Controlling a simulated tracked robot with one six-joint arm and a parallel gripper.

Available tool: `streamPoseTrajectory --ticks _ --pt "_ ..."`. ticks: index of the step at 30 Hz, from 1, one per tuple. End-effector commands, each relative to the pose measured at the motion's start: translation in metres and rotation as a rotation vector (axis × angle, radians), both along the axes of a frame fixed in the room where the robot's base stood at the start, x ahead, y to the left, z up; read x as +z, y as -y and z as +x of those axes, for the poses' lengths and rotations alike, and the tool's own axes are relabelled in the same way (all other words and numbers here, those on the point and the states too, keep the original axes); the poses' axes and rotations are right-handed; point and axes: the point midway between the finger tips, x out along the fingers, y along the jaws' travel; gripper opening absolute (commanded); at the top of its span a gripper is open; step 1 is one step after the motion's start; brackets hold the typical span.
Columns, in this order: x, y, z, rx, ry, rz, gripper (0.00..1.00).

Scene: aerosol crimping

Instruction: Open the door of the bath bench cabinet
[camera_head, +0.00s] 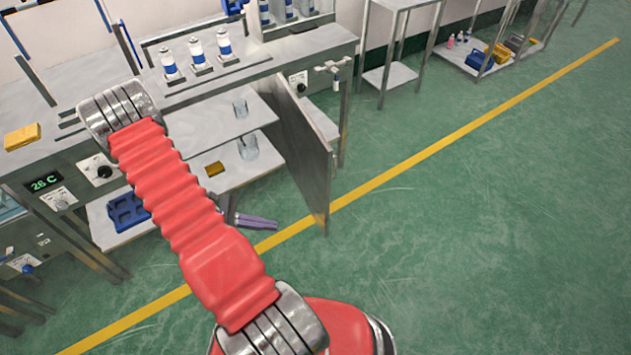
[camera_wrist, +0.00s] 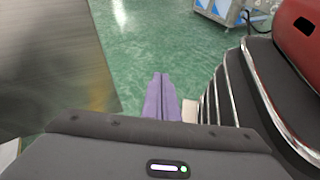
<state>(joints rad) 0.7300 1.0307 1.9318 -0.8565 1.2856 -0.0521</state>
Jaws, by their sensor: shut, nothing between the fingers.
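The bath bench cabinet (camera_head: 225,176) stands at the left in the head view, its shelves exposed. Its grey metal door (camera_head: 300,150) stands swung well out from the cabinet's right side, over the floor. My gripper (camera_head: 276,226) has purple fingers and is low in front of the cabinet, on the door's inner side. The fingers are shut with nothing between them, and they look apart from the door. In the wrist view the shut fingers (camera_wrist: 161,76) point over green floor, and a grey metal panel (camera_wrist: 50,60), likely the door, fills the left. The door's handle is not visible.
Glass beakers (camera_head: 247,147) and a yellow-brown block (camera_head: 214,169) are on the cabinet shelves. A blue rack (camera_head: 126,211) sits lower left. White-and-blue cans (camera_head: 196,52) stand on the bench top. The green floor right of the door is clear, crossed by a yellow line (camera_head: 440,143).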

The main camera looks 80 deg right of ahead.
Motion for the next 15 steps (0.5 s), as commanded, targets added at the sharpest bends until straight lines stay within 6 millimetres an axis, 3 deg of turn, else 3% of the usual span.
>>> streamPoseTrajectory --ticks 9,15 --pt "-0.039 0.040 -0.031 0.130 -0.188 0.039 0.00" --pt "-0.048 0.074 -0.028 0.250 -0.292 0.020 0.00"
